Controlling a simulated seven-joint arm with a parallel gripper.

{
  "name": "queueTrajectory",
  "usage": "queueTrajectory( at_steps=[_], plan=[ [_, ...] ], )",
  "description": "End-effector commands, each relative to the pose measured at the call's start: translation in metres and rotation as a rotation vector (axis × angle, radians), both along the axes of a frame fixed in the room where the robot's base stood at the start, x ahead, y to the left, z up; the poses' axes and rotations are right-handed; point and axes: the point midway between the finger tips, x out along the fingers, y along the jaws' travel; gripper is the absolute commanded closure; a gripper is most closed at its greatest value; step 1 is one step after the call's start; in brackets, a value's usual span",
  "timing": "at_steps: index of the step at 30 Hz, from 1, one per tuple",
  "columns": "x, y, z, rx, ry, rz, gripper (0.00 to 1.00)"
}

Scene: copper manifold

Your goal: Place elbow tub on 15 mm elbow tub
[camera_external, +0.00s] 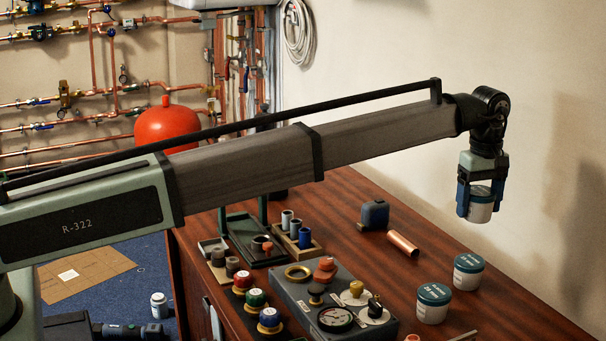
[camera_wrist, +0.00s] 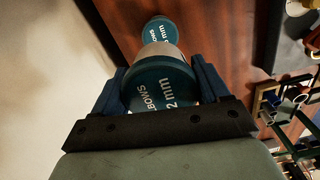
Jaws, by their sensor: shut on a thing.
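My gripper (camera_external: 480,207) is shut on a white tub (camera_external: 480,213), held upright in the air above the far right of the bench. In the wrist view, its teal lid (camera_wrist: 165,84) reads "ELBOWS" and "2 mm", partly cut off, between the blue fingers. Two similar white tubs with teal lids stand on the bench: one farther back (camera_external: 468,271) and one nearer (camera_external: 433,303). Their sizes are too small to read for certain in the external view. The wrist view shows one lidded tub (camera_wrist: 160,31) beyond the held one, its number partly hidden.
A copper tube (camera_external: 403,243) and a dark blue block-like object (camera_external: 375,214) lie left of the tubs. A grey gauge panel (camera_external: 330,300) with knobs stands at the bench front. The wall is close behind the held tub. Bare wood (camera_external: 520,312) is right of the standing tubs.

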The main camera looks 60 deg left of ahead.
Motion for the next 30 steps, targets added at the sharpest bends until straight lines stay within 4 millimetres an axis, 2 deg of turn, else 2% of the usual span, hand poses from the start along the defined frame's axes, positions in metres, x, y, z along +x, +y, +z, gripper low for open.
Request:
queueTrajectory(
  at_steps=[5,15,23,30],
  plan=[
    [0.0,0.0,-0.005,0.0,0.0,0.04,0.74],
    [0.0,0.0,-0.053,0.0,0.0,0.04,0.74],
    [0.0,0.0,-0.072,0.0,0.0,0.04,0.74],
    [0.0,0.0,-0.098,0.0,0.0,0.04,0.74]
  ],
)
